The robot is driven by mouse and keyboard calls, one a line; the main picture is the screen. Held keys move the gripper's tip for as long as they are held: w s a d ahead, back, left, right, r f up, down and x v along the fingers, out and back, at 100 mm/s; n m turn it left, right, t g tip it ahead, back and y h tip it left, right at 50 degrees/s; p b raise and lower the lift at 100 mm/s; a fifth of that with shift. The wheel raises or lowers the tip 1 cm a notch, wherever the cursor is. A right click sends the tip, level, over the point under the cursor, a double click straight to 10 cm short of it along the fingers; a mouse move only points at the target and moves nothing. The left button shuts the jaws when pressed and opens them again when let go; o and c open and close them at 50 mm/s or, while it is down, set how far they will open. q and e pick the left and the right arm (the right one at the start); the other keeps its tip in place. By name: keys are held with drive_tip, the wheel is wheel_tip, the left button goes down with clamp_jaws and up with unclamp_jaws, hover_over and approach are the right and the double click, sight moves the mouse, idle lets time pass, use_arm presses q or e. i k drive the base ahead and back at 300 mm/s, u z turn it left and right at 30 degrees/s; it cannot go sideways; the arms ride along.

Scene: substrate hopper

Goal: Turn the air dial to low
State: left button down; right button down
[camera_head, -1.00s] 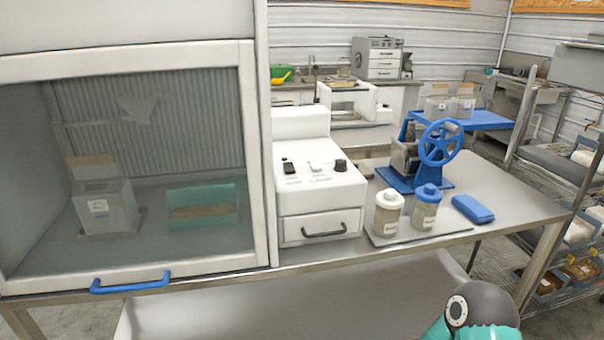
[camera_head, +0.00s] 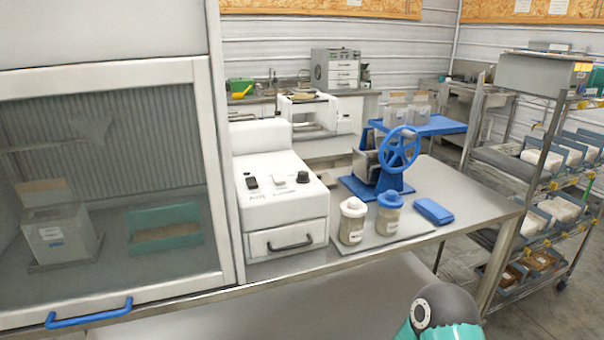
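A white machine (camera_head: 282,212) stands on the metal bench beside the glass-fronted cabinet. Its sloped top carries a round black dial (camera_head: 303,177), a dark switch (camera_head: 251,182) and a pale switch (camera_head: 278,181). The small labels by them are too blurred to read, so I cannot tell which control is the air dial or where it is set. A drawer with a dark handle (camera_head: 291,244) is shut in its front. Part of my own arm shows at the bottom right, well below the machine. Neither gripper shows.
The cabinet with a blue handle (camera_head: 88,313) stands at the left. A white-lidded jar (camera_head: 353,222), a blue-lidded jar (camera_head: 390,213), a blue hand-wheel device (camera_head: 384,165) and a blue block (camera_head: 434,211) stand right of the machine. A loaded shelf rack (camera_head: 548,190) is at the right.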

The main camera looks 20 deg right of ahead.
sight(303, 176)
drive_tip(key=z, duration=0.15)
drive_tip(key=i, duration=0.2)
drive_tip(key=u, duration=2.65)
drive_tip(key=k, duration=2.15)
drive_tip(key=u, duration=1.45)
drive_tip(key=i, duration=0.1)
drive_tip(key=z, duration=2.9)
drive_tip(key=i, duration=0.8)
